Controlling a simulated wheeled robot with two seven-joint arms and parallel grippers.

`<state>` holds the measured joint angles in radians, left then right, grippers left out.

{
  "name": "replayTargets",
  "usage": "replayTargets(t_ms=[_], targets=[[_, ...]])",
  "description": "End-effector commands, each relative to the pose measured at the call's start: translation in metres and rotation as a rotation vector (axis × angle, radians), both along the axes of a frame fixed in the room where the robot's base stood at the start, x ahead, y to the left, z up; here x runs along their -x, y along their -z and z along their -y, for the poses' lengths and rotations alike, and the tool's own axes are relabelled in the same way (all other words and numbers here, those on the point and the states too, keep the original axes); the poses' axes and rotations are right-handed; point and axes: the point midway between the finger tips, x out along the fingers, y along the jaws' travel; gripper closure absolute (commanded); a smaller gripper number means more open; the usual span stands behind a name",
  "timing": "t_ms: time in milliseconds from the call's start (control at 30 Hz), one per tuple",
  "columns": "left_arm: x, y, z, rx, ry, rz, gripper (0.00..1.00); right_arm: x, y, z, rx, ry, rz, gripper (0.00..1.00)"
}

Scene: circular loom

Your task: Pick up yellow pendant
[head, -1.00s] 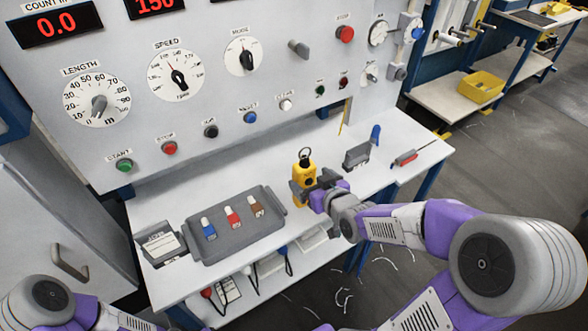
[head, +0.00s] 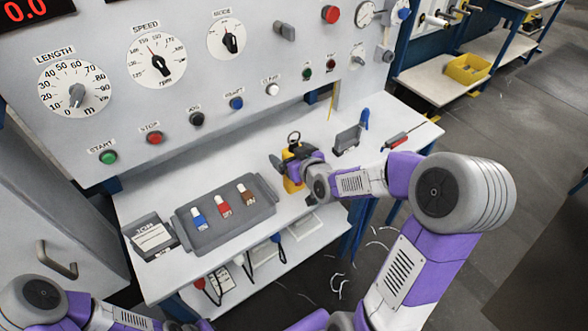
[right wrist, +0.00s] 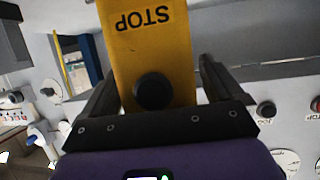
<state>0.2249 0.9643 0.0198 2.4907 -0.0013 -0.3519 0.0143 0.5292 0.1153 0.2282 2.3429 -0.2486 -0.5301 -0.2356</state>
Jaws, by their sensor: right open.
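The yellow pendant (head: 291,186) stands on the white table, with a dark ring at its top; my right gripper partly hides it. In the right wrist view the pendant (right wrist: 150,50) shows a STOP label, upside down, and a round black button. My right gripper (head: 288,164) is at the pendant's upper part. In the right wrist view its open fingers (right wrist: 157,82) lie on either side of the pendant, with a small gap visible at the right finger. My left arm enters at the lower left; its gripper is not in view.
A grey tray (head: 188,237) with blue, red and brown pieces lies left of the pendant, beside a sign stand (head: 150,234). A grey holder (head: 347,138) and a red-handled tool (head: 397,140) lie to the right. The control panel (head: 200,85) rises behind.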

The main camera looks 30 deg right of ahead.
Motion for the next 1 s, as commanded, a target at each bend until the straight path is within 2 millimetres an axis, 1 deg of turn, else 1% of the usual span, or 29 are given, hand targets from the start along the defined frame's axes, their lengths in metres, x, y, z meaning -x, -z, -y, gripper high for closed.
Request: replayTargets(t_ms=[33,67,500,533,667,767,867,1000], targets=[[0.0,0.0,0.0,0.0,0.0,0.0,1.0,0.0,0.0,0.0,0.0,0.0,0.0,0.06],[0.0,0.0,0.0,0.0,0.0,0.0,1.0,0.0,0.0,0.0,0.0,0.0,0.0,0.11],[0.0,0.0,0.0,0.0,0.0,0.0,1.0,0.0,-0.001,0.0,0.001,0.0,0.003,0.78],[0.0,0.0,0.0,0.0,0.0,0.0,1.0,0.0,-0.001,0.0,0.001,0.0,0.003,0.81],[0.0,0.0,0.0,0.0,0.0,0.0,1.0,0.0,-0.001,0.0,0.001,0.0,0.003,0.81],[0.0,-0.002,0.0,0.0,0.0,0.0,1.0,0.0,-0.006,0.0,0.002,0.0,0.004,0.81],[0.0,-0.007,0.0,0.0,0.0,0.0,1.0,-0.001,-0.021,0.0,0.002,0.0,0.007,0.81],[0.0,-0.015,0.0,0.0,0.0,0.0,1.0,0.0,-0.051,0.0,0.003,0.0,0.009,0.81]])
